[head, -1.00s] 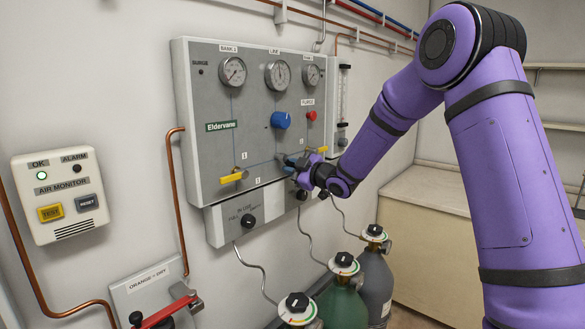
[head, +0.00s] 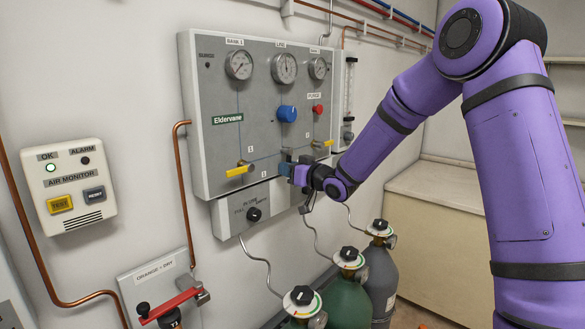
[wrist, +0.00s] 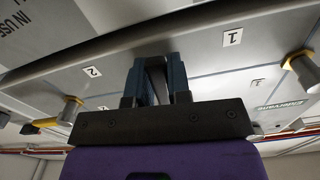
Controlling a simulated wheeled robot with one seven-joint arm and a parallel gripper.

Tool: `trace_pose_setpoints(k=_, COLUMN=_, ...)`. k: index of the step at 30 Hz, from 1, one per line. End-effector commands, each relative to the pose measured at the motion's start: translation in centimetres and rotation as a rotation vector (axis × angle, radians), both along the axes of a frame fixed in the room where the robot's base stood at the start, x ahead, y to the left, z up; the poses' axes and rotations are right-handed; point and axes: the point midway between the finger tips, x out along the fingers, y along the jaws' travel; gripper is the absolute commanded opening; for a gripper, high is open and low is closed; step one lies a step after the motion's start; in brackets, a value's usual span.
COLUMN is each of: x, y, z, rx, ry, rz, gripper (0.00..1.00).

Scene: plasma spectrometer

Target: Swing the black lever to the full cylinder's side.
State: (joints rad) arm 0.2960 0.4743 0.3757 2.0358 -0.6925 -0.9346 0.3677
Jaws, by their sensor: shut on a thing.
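My gripper (head: 284,168) is at the lower middle of the grey gas panel (head: 205,160), between the two yellow valve handles. In the wrist view my gripper's two blue fingers (wrist: 156,62) are closed around a dark piece, the black lever (wrist: 156,80), which is mostly hidden between them. In the head view the fingers hide the lever. Tags "1" (wrist: 232,37) and "2" (wrist: 92,72) lie on either side of the fingers in the wrist view. The bank gauges (head: 239,65) sit at the panel's top; their needles are too small to read.
A yellow handle (head: 240,171) is left of my gripper and another (head: 323,143) is right. A blue knob (head: 287,114) is above. Several gas cylinders (head: 350,293) stand below right. A red lever (head: 174,304) is lower left.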

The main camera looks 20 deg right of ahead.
Motion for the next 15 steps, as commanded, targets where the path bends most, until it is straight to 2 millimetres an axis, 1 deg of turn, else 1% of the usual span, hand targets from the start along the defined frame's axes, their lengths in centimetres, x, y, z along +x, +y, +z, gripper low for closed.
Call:
trace_pose_setpoints(k=1, x=0.0, y=0.0, z=0.3, rx=0.036, ry=0.018, rz=-0.005, gripper=0.00)
trace_pose_setpoints(k=15, x=-1.0, y=1.5, z=1.1, rx=0.384, ry=0.247, rz=-0.005, gripper=0.00)
